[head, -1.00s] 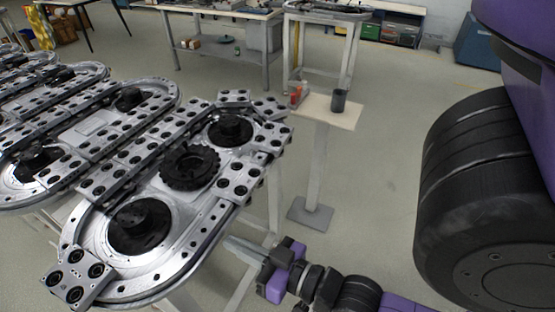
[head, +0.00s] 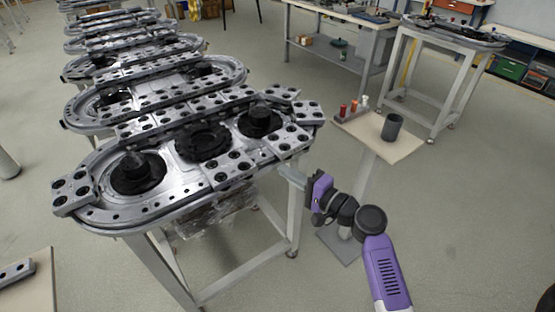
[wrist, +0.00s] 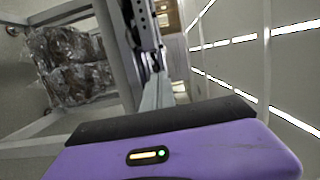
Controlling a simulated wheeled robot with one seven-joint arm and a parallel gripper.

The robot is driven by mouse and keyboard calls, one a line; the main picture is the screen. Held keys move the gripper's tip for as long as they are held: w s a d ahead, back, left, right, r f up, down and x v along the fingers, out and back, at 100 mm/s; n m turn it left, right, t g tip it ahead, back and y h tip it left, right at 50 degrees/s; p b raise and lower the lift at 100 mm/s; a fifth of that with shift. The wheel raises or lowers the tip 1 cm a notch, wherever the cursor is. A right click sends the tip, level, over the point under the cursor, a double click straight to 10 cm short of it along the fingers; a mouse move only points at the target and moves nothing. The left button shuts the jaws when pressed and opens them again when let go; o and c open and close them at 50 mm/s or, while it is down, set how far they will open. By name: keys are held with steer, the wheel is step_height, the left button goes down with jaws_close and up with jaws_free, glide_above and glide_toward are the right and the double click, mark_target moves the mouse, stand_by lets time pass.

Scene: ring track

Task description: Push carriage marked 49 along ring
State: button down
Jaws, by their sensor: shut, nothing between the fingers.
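The nearest ring track (head: 110,218) is an oval metal loop on a stand, with black round hubs inside. Several grey carriages with black round holes sit on it: one at the left end (head: 73,192), one on the near side (head: 230,170), and others around the right end (head: 310,112). No number is legible, so I cannot tell which carriage is 49. My gripper (head: 285,172) is shut and empty, just below and right of the near-side carriages, fingers pointing left toward the track edge. In the wrist view the fingers (wrist: 158,95) lie alongside the track's side; contact is not clear.
More ring tracks (head: 150,75) run back to the left. A small stand (head: 395,147) with a dark cup (head: 392,127) and small coloured items is behind my arm. A plastic-wrapped bundle (wrist: 68,62) lies under the track. The floor at right is open.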

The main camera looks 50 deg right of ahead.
mark_target(203, 193)
steer(key=w, duration=0.3)
steer(key=w+p, duration=0.1)
steer(key=w, duration=0.3)
steer(key=w+p, duration=0.1)
steer(key=w, duration=0.2)
steer(key=shift+w+a, duration=0.15)
steer(key=shift+a, duration=0.1)
steer(key=shift+a, duration=0.1)
steer(key=w+a, duration=0.1)
steer(key=a, duration=0.4)
steer(key=w+a, duration=0.2)
steer(key=a, duration=0.4)
steer(key=w+a, duration=0.2)
steer(key=a, duration=0.4)
steer(key=shift+s, duration=0.1)
